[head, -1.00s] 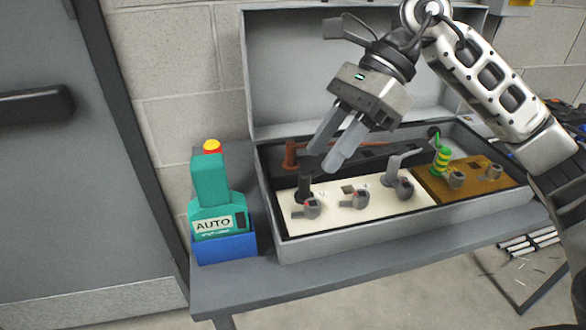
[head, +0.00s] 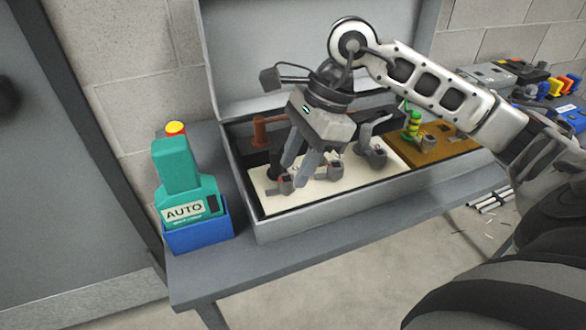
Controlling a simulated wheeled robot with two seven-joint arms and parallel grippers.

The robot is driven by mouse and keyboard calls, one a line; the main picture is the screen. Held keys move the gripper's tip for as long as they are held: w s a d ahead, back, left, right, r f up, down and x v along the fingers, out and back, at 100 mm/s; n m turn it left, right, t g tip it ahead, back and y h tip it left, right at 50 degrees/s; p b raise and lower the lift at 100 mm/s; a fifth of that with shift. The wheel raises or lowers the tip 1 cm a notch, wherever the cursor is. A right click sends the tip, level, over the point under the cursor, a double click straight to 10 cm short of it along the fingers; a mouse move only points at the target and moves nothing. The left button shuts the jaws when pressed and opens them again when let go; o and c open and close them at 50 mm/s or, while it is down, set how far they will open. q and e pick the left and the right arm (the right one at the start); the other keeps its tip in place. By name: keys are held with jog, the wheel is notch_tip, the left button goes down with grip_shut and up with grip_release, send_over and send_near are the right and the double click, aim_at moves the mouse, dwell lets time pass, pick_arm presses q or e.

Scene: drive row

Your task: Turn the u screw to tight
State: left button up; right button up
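A white panel (head: 300,198) lies in an open grey box (head: 330,215). Small grey screw-like fittings stand on it: one at the left (head: 283,185), one in the middle (head: 333,172) and one at the right (head: 376,159). I cannot tell which is the u screw; no letter is readable. My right gripper (head: 294,172) points down over the left half of the panel. Its two fingers are apart with nothing seen between them. They overlap the area between the left and middle fittings and hide part of it; contact is unclear. My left gripper is out of view.
The raised lid (head: 280,50) stands behind. A teal AUTO device (head: 178,180) sits in a blue holder (head: 198,235) on the grey table (head: 300,255). Coloured items lie far right.

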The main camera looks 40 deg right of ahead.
jog(key=shift+x, duration=1.1)
jog(key=c, duration=0.7)
